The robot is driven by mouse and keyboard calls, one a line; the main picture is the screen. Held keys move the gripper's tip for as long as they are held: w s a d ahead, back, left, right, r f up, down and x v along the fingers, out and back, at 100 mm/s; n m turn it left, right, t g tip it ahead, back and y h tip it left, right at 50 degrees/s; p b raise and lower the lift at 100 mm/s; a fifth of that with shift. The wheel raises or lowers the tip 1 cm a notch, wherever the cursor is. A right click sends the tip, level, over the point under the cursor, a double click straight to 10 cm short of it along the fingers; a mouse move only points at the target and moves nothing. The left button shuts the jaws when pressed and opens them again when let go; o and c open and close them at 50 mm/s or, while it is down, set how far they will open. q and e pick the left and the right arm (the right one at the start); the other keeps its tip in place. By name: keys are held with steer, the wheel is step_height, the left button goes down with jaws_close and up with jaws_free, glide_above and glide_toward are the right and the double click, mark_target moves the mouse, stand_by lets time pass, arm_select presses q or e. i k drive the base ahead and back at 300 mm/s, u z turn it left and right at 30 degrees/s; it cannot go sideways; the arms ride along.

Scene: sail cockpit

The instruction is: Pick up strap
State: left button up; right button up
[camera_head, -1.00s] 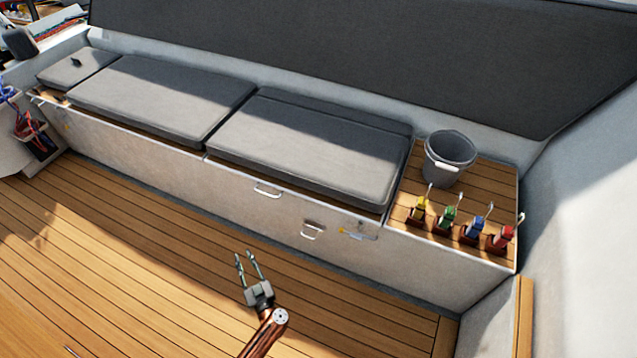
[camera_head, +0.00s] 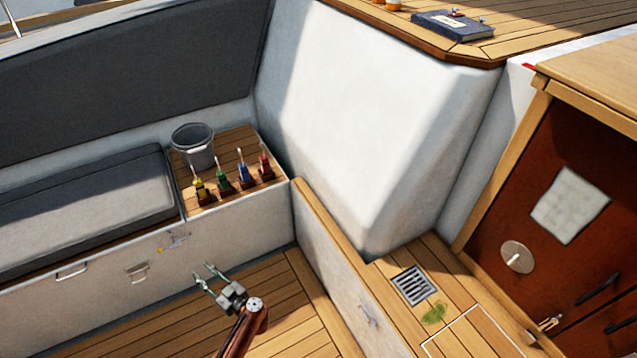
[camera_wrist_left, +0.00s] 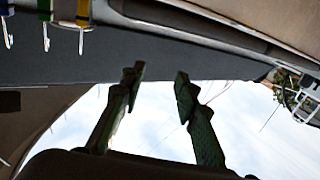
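I cannot make out a strap for certain in either view. My left gripper (camera_head: 205,273) is in front of the bench side in the head view. Its two green fingers are apart with nothing between them. The wrist view also shows this left gripper (camera_wrist_left: 158,76) open and empty, with sky and a dark surface behind it. A small yellow and grey item (camera_head: 172,243) is on the bench front, too small to identify. My right gripper is in neither view.
A grey bucket (camera_head: 193,146) and several coloured-handled items (camera_head: 222,177) stand on the wooden bench end. A drain grate (camera_head: 413,285) and a green leaf-like piece (camera_head: 434,314) lie at right. A dark book (camera_head: 452,25) lies on the upper deck. The plank floor (camera_head: 150,330) is clear.

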mark_target(264, 161)
steer(key=z, duration=0.25)
steer(key=k, duration=0.25)
steer(key=u, duration=0.75)
steer(key=i, duration=1.2)
steer(key=z, duration=0.75)
steer(key=i, duration=0.45)
steer(key=z, duration=0.55)
